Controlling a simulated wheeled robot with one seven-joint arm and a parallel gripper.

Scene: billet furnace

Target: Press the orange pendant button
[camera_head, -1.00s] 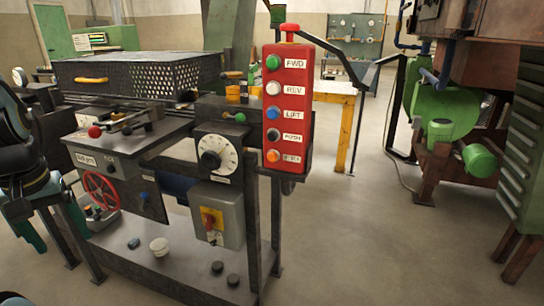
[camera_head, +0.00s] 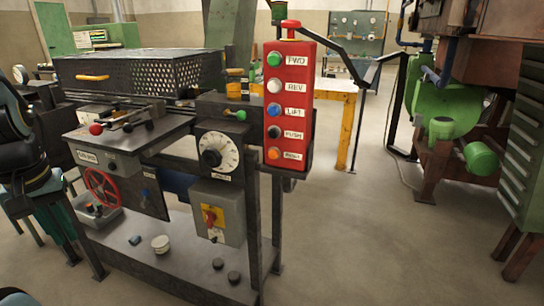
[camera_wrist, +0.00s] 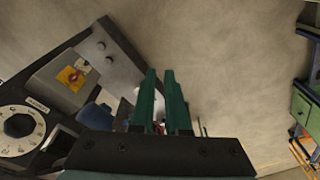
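The orange pendant button (camera_head: 274,153) is the lowest button on the red pendant box (camera_head: 290,103), beside a small white label that is hard to read. Above it on the same box are green, white, blue and black buttons, labelled FWD, REV, LIFT and PUSH. A red mushroom button tops the box. My gripper (camera_wrist: 160,73) shows in the wrist view with two green fingers, a narrow gap between them and nothing seen held. The pendant cannot be made out in the wrist view. My arm is at the left edge of the head view, well apart from the pendant.
The machine stand (camera_head: 145,140) carries a white dial (camera_head: 229,154), a red handwheel (camera_head: 101,188) and a grey box (camera_head: 218,211) with a yellow-red switch. A yellow-legged table (camera_head: 346,120) stands behind. Open floor (camera_head: 375,240) lies to the right of the pendant.

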